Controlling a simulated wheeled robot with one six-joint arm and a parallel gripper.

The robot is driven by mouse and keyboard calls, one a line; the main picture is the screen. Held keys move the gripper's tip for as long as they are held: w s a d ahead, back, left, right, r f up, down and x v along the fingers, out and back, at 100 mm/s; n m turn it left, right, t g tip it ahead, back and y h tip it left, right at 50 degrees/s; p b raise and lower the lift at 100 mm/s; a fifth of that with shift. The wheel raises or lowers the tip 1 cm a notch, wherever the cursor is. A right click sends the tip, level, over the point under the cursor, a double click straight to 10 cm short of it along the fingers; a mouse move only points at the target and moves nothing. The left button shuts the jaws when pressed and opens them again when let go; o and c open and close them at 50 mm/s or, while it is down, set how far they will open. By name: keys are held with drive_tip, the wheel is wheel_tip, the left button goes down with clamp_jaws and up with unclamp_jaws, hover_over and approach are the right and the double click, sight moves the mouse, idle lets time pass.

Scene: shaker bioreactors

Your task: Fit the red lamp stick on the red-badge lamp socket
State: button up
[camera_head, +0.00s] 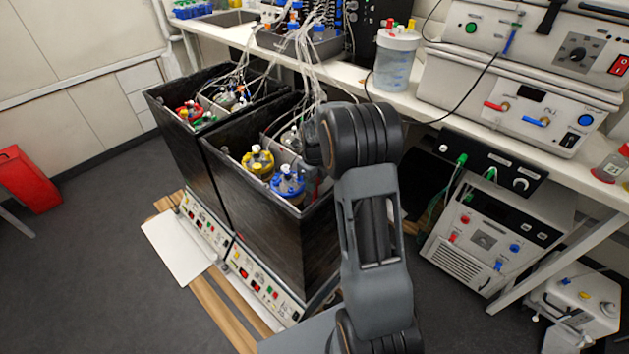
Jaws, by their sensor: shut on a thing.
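My arm rises at the right of the middle and its far end stands over the right edge of the front black shaker box (255,226). My gripper's fingers are hidden behind the arm, so what they hold does not show. The front box holds a yellow-capped vessel (258,160) and a blue-capped vessel (288,182). The back black shaker box (178,142) holds a red-capped vessel (189,112) and a green-capped one (205,120). I cannot make out the red lamp stick or the red-badge lamp socket.
Tubes and cables run from both boxes up to the bench (345,82). A tub with coloured caps (396,58) and white instruments (520,95) stand on the bench. A white unit (485,240) stands below.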

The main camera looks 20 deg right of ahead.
drive_tip(key=shift+f+b, duration=0.95)
drive_tip(key=shift+f, duration=0.55)
idle(1.9)
drive_tip(key=o, duration=1)
wheel_tip(320, 180, up, 14)
drive_tip(key=shift+f+p, duration=0.1)
drive_tip(key=shift+p, duration=0.6)
